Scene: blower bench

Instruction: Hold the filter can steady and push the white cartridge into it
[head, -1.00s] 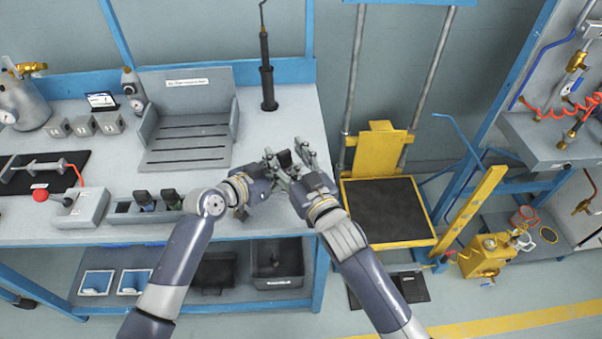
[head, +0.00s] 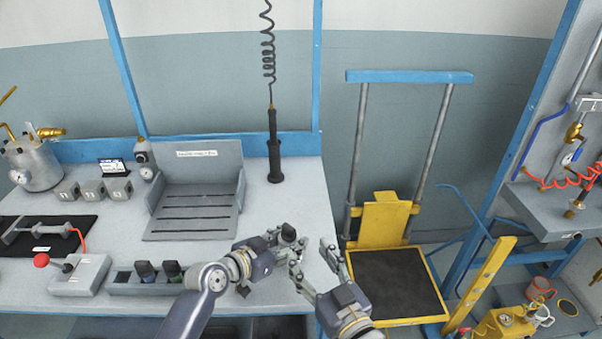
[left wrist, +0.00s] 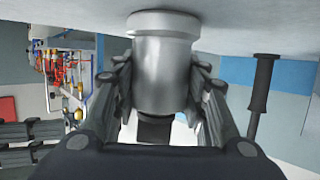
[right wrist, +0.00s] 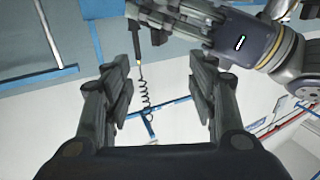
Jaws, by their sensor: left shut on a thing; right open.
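The filter can (left wrist: 163,75) is a silver cylinder with a wider flange at one end and a dark part at the other. It fills the middle of the left wrist view, which looks upside down. My left gripper (head: 288,245) is shut around it over the bench's front right. In the head view only its dark top shows between the fingers. My right gripper (head: 314,262) is open just right of the can, apart from it. Its fingers are empty in the right wrist view (right wrist: 160,90). I cannot make out the white cartridge in any view.
The bench (head: 300,205) is bare behind the grippers. A black tool (head: 274,150) on a coiled cord stands behind them. A grey slotted fixture (head: 195,205) and a socket block (head: 150,287) lie to the left. A yellow lift platform (head: 395,285) stands right of the bench.

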